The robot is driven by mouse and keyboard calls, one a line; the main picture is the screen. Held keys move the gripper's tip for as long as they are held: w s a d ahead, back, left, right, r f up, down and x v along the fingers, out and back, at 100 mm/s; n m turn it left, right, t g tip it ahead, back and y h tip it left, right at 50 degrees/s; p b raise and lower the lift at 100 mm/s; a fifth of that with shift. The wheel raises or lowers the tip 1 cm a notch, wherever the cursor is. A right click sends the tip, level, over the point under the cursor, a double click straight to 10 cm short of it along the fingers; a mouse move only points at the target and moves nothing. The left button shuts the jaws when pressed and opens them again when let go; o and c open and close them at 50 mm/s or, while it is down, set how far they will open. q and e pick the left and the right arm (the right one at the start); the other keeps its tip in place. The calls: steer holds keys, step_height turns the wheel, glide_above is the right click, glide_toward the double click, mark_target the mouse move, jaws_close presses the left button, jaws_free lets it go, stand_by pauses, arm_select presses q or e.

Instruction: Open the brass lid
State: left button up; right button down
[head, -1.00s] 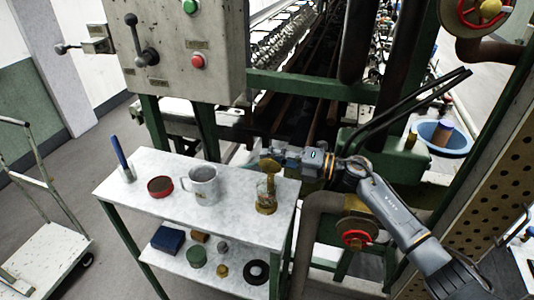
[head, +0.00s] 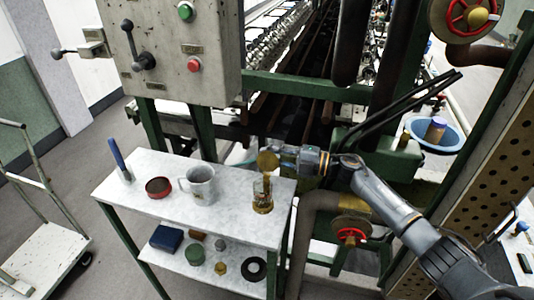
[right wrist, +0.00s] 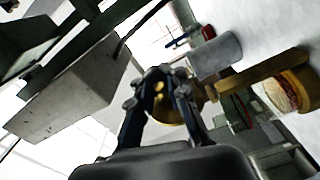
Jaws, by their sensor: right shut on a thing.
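The brass lid (head: 268,162) is a round disc that stands tilted up, its face toward the head camera. It is above the back of a small glass jar with a brass base (head: 262,198), on the top shelf at the right end. A brass post (right wrist: 262,78) runs along the jar (right wrist: 292,88) toward the lid. My right gripper (head: 279,152) comes in from the right and is shut on the lid's edge. In the right wrist view the lid (right wrist: 168,110) shows between and behind the fingers (right wrist: 160,84). My left gripper is not in view.
The white shelf table (head: 225,222) also bears a grey mug (head: 200,186), a red round tin (head: 158,187) and a blue upright tool (head: 118,158). A grey control box (head: 175,50) and green machine frame stand behind. A pipe with a red valve wheel (head: 350,237) is at right.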

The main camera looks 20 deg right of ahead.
steer(key=shift+d+f, duration=0.2)
steer(key=shift+f, duration=0.1)
